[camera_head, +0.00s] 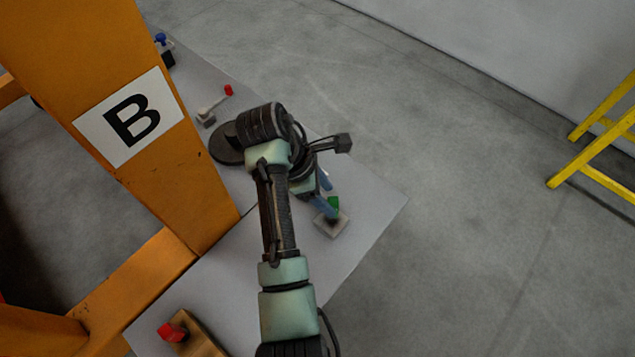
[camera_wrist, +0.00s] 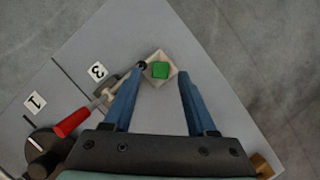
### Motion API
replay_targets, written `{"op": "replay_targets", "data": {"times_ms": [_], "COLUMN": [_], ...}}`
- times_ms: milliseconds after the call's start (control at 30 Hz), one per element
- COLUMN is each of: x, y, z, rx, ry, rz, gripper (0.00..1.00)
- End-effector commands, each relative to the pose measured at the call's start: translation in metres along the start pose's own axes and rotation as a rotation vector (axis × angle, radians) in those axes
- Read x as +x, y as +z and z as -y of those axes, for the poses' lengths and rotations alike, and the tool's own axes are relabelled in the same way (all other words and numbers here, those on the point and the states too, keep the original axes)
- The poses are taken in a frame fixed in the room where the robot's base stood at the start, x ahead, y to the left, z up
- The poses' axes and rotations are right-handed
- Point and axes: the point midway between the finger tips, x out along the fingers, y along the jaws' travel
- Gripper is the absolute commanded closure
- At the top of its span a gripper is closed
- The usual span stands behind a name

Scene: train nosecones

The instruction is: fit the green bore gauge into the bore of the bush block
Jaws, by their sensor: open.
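The green bore gauge (camera_head: 334,202) shows as a small green piece at the top of a pale grey block (camera_head: 331,226), which I take to be the bush block. In the wrist view the green gauge (camera_wrist: 160,69) is a square patch over the pale block (camera_wrist: 158,54). How deep it sits in the bore is hidden. My gripper (camera_wrist: 162,72) is open, with a blue finger on each side of the gauge and a gap on both sides. In the head view my gripper (camera_head: 326,204) is by the gauge, partly hidden by my arm.
A red-handled tool (camera_wrist: 75,122) lies left of my fingers, near labels 1 (camera_wrist: 35,103) and 3 (camera_wrist: 97,71). An orange post (camera_head: 110,90) marked B stands left of my arm. A red piece (camera_head: 172,331) sits on a brass block at the table's near end. The table's right edge is close.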

Motion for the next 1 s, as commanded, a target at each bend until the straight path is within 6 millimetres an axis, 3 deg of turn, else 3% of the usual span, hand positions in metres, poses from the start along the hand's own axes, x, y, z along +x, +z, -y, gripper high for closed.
{"op": "replay_targets", "data": {"times_ms": [200, 633, 767, 867, 967, 1000], "x": [-0.040, -0.052, -0.070, -0.114, -0.193, -0.229], "y": [0.001, 0.001, 0.010, 0.032, 0.072, 0.090], "z": [-0.001, -0.001, -0.027, -0.069, -0.108, -0.116], "rx": [-0.001, 0.007, 0.136, 0.377, 0.693, 0.812], "ry": [0.002, 0.007, 0.148, 0.405, 0.741, 0.872], "rz": [0.000, -0.001, -0.036, -0.125, -0.305, -0.397], "gripper": [0.43, 0.43, 0.43, 0.43, 0.43, 0.43]}}
